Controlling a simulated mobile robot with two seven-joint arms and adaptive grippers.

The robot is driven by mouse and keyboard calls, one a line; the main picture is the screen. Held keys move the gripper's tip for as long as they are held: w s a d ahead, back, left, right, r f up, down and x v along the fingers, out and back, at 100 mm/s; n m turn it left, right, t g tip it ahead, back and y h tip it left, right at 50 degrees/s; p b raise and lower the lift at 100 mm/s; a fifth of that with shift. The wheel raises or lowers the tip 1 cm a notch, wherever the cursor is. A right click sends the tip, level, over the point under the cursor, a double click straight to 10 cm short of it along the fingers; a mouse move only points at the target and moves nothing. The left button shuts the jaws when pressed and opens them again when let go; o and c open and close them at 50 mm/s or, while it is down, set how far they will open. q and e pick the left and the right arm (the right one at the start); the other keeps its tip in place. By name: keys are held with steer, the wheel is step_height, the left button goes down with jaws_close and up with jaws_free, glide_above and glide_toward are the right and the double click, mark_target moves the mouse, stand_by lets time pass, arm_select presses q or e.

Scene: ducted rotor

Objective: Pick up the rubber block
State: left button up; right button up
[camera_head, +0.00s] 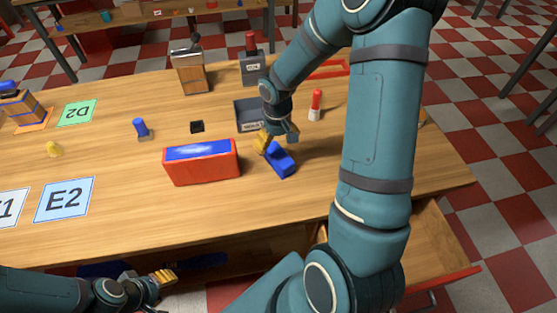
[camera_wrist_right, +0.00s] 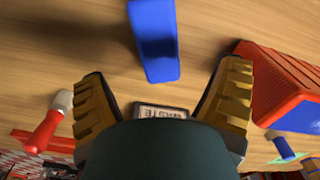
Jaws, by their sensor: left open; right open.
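A blue block (camera_head: 281,160), which looks like the rubber block, lies on the wooden table right of the red box. My right gripper (camera_head: 277,139) is open just above and behind it, hiding part of its far end. In the right wrist view the blue block (camera_wrist_right: 156,40) shows in the gap between the two spread fingers (camera_wrist_right: 165,75), and neither finger touches it. My left gripper (camera_head: 161,277) is open and empty at the lower left, in front of the table edge.
A red box with a blue top (camera_head: 202,174) stands close left of the block. Behind are a dark labelled bin (camera_head: 247,116) and a red-and-white upright tool (camera_head: 316,104). An open drawer (camera_head: 433,250) sticks out at the front right. The table to the block's right is partly hidden by my arm.

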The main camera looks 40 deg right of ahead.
mark_target(279, 154)
steer(key=shift+s+d+f+b, duration=0.1)
steer(key=shift+f+b, duration=0.3)
steer(key=shift+f, duration=1.1)
steer(key=shift+s+f+b, duration=0.1)
steer(key=shift+f+b, duration=0.25)
steer(key=shift+f, duration=1.1)
steer(key=shift+c, duration=0.3)
steer(key=c, duration=1.3)
